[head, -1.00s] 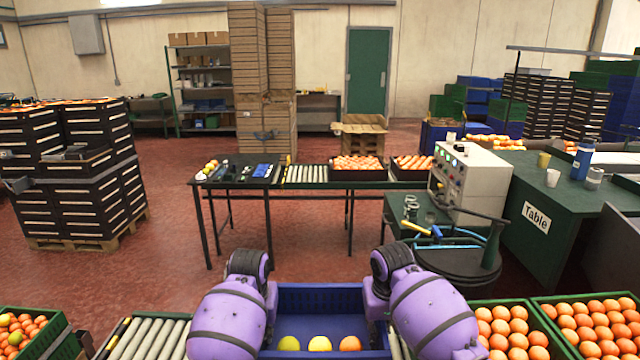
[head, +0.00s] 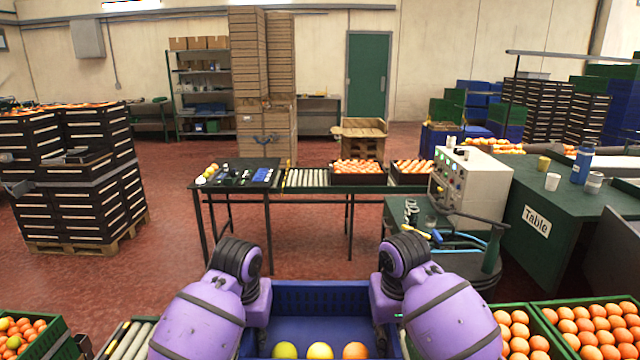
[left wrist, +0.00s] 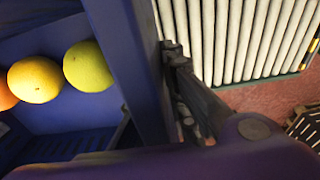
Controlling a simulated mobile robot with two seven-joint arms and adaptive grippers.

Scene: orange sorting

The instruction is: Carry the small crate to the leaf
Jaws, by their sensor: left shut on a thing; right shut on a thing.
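The small crate (head: 320,298) is blue and sits at the bottom middle of the head view, between my two arms. It holds a yellow-green fruit (head: 284,350), a yellow fruit (head: 320,351) and an orange fruit (head: 354,351) in a row. My left gripper (head: 258,312) is at its left side; in the left wrist view its dark fingers (left wrist: 174,62) are shut on the crate's wall (left wrist: 125,60). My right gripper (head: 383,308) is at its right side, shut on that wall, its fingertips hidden. I cannot make out which surface is the leaf.
Roller conveyors (left wrist: 235,40) lie left of the crate. Crates of oranges (head: 590,325) stand at the lower right. Ahead across open red floor is a dark table (head: 235,183) with a roller section (head: 305,178). A cart (head: 420,222) and a green table labelled Table (head: 560,215) stand right.

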